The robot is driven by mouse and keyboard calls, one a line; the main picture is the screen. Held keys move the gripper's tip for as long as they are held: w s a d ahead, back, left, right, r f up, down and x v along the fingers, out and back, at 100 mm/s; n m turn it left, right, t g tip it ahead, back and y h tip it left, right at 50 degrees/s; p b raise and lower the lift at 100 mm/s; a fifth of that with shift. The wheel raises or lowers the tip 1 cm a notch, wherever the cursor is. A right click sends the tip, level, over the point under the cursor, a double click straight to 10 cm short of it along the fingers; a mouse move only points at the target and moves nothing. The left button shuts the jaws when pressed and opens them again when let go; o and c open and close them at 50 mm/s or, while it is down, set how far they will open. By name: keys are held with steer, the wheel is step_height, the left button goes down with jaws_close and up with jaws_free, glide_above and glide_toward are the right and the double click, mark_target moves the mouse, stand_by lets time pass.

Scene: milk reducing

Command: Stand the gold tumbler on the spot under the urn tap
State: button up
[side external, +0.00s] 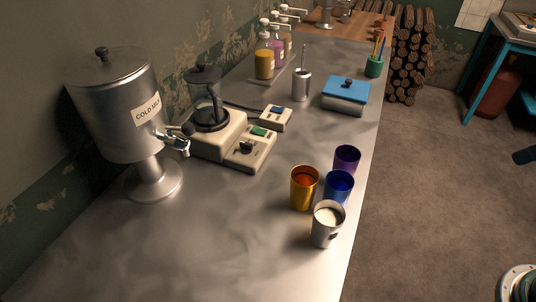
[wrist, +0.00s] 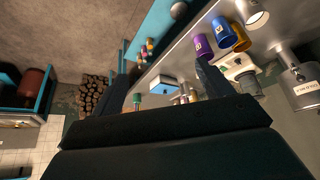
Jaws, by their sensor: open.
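The gold tumbler (side external: 304,190) stands upright on the steel counter, left of a blue tumbler (side external: 338,188) and just behind a pale cup with white contents (side external: 325,228). It also shows in the wrist view (wrist: 240,38). The steel urn (side external: 118,110), labelled COLD MILK, stands at the left on a pedestal. Its tap (side external: 178,140) points right, over bare counter beside the urn's foot. My gripper (wrist: 160,62) is open and empty in the wrist view, its dark fingers apart and away from the tumblers.
A purple tumbler (side external: 347,158) stands behind the blue one, close to the counter's right edge. A cream blender machine (side external: 218,130) with a control box stands right of the urn. A blue-lidded box (side external: 346,94) and bottles (side external: 265,62) are farther back. The front counter (side external: 190,250) is clear.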

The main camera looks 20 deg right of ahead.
steer(key=shift+w, duration=0.1)
steer(key=n+y, duration=0.8)
steer(key=n, duration=0.4)
glide_toward(335, 171)
steer(key=s+a+r, duration=0.2)
steer(key=s+a, duration=0.1)
steer(key=w+a+f+t+y, duration=0.1)
steer(key=w+a+f+y, duration=0.1)
steer(key=w+a+f, duration=0.1)
steer(key=shift+w+f+m+t+y, duration=0.35)
steer(key=shift+w+f, duration=0.25)
steer(key=shift+f, duration=0.35)
steer(key=shift+x, duration=1.2)
steer(key=shift+f, duration=0.1)
